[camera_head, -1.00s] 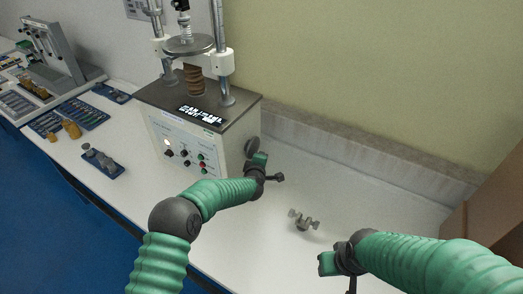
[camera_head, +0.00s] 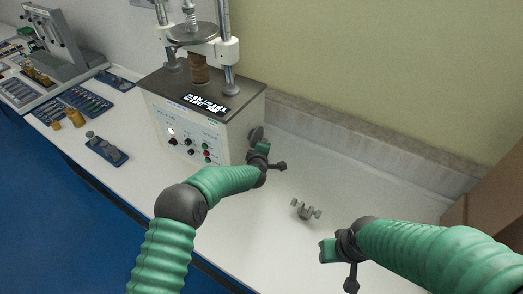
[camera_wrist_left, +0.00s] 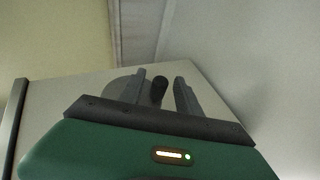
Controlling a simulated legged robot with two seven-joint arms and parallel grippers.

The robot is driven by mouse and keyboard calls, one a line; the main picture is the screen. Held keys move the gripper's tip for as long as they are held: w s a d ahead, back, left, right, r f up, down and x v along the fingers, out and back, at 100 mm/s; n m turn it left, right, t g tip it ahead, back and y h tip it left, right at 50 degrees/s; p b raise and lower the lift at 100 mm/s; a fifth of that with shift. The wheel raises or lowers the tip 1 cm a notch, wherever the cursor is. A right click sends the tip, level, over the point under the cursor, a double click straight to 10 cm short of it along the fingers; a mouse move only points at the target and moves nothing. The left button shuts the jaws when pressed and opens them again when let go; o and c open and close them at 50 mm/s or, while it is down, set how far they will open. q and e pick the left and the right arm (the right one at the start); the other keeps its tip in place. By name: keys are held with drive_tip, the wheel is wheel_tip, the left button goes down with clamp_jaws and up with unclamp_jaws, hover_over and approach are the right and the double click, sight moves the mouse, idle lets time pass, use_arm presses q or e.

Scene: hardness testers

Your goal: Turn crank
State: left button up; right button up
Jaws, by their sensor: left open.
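The crank is a round grey disc (camera_head: 256,134) on the right side of the white tester box (camera_head: 190,125). In the left wrist view the disc (camera_wrist_left: 122,86) is partly behind a finger, and its dark handle knob (camera_wrist_left: 159,89) shows between the two fingers. My left gripper (camera_head: 263,151) is just in front of the crank. In the left wrist view this gripper (camera_wrist_left: 163,90) is open with its fingers on either side of the knob; I cannot tell whether they touch it. My right gripper (camera_head: 329,250) is over the bench at the lower right, away from the crank; its finger gap is unclear.
A small metal fitting (camera_head: 306,210) lies on the white bench between my arms. Blue trays with parts (camera_head: 107,150) and a grey device (camera_head: 62,50) stand to the left. A wall runs behind, and a brown box (camera_head: 490,215) stands at the right.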

use_arm(q)
drive_tip(key=b+v, duration=0.2)
drive_tip(key=v, duration=1.4)
drive_tip(key=shift+s, duration=0.3)
use_arm(e)
drive_tip(key=shift+s+x, duration=0.2)
drive_tip(key=shift+x, duration=0.75)
use_arm(q)
drive_tip(key=shift+a, duration=0.15)
